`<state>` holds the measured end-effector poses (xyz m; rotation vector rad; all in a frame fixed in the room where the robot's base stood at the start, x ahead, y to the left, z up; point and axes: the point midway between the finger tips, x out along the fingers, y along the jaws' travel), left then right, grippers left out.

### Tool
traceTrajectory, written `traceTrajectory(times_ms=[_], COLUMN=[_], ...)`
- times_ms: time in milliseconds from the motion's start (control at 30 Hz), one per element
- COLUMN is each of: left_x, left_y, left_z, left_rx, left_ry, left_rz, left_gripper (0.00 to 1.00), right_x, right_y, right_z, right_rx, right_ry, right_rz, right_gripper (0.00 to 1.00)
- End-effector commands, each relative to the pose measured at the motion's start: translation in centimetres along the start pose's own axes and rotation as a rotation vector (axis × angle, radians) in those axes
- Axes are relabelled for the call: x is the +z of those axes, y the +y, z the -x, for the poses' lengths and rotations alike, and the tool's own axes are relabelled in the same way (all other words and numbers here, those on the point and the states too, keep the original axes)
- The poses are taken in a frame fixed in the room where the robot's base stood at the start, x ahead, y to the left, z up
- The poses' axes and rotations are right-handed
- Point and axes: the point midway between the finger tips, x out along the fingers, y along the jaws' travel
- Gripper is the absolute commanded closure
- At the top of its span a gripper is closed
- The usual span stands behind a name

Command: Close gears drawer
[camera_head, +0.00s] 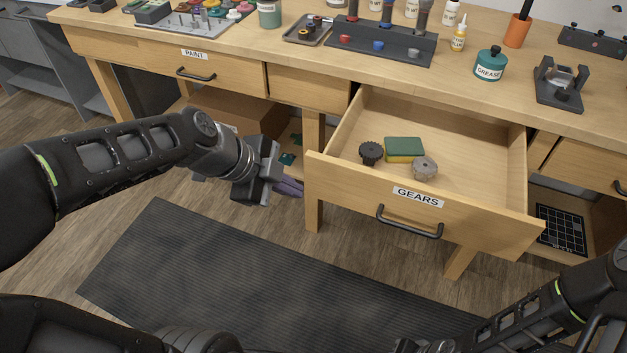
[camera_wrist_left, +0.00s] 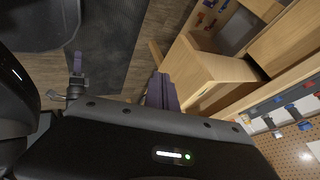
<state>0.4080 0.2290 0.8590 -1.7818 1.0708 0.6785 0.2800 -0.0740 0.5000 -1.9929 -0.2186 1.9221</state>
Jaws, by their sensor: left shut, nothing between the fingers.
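The gears drawer (camera_head: 345,190) is pulled well out of the workbench, with a "GEARS" label (camera_head: 418,197) and a dark bar handle (camera_head: 409,222) on its front. Inside lie a dark gear (camera_head: 371,152), a grey gear (camera_head: 425,167) and a green and yellow sponge (camera_head: 404,149). My left gripper (camera_head: 290,187) is shut and empty, just left of the drawer front's left end. Its purple fingers (camera_wrist_left: 160,90) point toward the drawer (camera_wrist_left: 205,75) in the left wrist view. Whether they touch it I cannot tell. My right arm shows at the lower right; its gripper cannot be made out.
The workbench top (camera_head: 330,75) holds a teal grease jar (camera_head: 489,65), a tool rack (camera_head: 382,42) and a clamp-like stand (camera_head: 559,83). The paint drawer (camera_head: 170,65) is shut. A dark mat (camera_head: 230,270) lies on the floor, and the space before the drawer is clear.

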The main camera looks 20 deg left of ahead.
Motion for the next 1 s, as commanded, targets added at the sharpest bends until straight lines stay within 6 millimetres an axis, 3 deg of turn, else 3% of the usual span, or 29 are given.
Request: traceTrajectory(times_ms=[267,500,1000], left_x=[0.0,-0.1,0.0], left_y=[-0.1,-3.0,-3.6], left_z=[-5.6,-6.8,-7.1], left_rx=[0.005,0.001,0.000], left_ry=[0.000,0.000,0.000], left_rz=[0.002,0.000,0.000], left_gripper=[1.00,1.00,1.00], right_x=[0.0,0.0,0.0], right_y=[0.1,-0.3,-0.3], right_z=[-0.2,0.8,0.8], right_rx=[0.000,0.000,0.000], right_ry=[0.000,0.000,0.000], right_rz=[0.000,0.000,-0.001], right_gripper=[0.80,0.80,0.80])
